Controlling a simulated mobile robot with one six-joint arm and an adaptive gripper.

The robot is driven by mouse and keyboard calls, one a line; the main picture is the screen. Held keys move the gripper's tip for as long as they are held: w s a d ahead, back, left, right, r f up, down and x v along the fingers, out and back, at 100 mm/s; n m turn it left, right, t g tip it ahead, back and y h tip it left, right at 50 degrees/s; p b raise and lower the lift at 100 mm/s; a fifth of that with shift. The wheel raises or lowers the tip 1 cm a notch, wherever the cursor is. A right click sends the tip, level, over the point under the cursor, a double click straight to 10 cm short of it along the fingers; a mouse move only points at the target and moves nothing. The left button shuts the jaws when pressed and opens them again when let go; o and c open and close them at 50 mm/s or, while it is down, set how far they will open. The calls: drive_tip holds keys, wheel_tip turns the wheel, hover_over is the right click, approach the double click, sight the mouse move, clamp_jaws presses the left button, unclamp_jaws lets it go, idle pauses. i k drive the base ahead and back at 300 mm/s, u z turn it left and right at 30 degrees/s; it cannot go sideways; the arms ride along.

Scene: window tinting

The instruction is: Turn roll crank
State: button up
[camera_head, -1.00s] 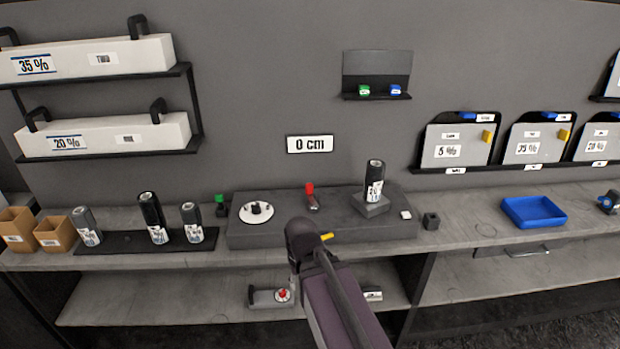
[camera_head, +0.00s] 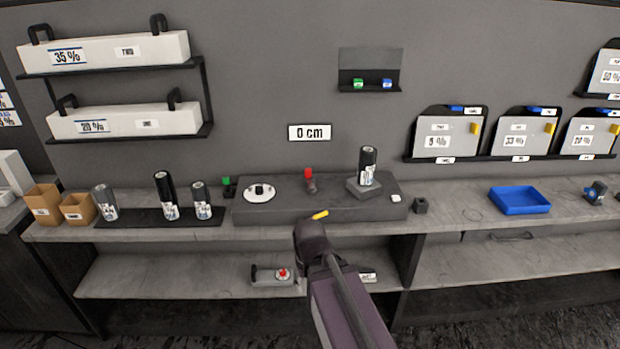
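A white disc with a black knob (camera_head: 259,193), which may be the roll crank, lies on the left of the low grey machine block (camera_head: 290,211). A red-topped lever (camera_head: 309,180) stands near the block's back middle. A dark roll with a white label (camera_head: 368,166) stands upright on a small raised base at the right of the block. My gripper (camera_head: 312,230) is in front of the block, apart from the disc. Its fingers are too dark and hidden to read. A small yellow piece (camera_head: 320,215) shows at its tip; I cannot tell whether it is held.
Several rolls stand on a black mat (camera_head: 140,218) at left, beside cardboard boxes (camera_head: 78,209). A blue tray (camera_head: 519,201) lies at right. A small device with a red knob (camera_head: 272,275) sits on the lower shelf.

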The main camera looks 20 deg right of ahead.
sight(311, 189)
drive_tip(key=u, duration=0.25)
drive_tip(key=i, duration=0.85)
drive_tip(key=z, duration=0.7)
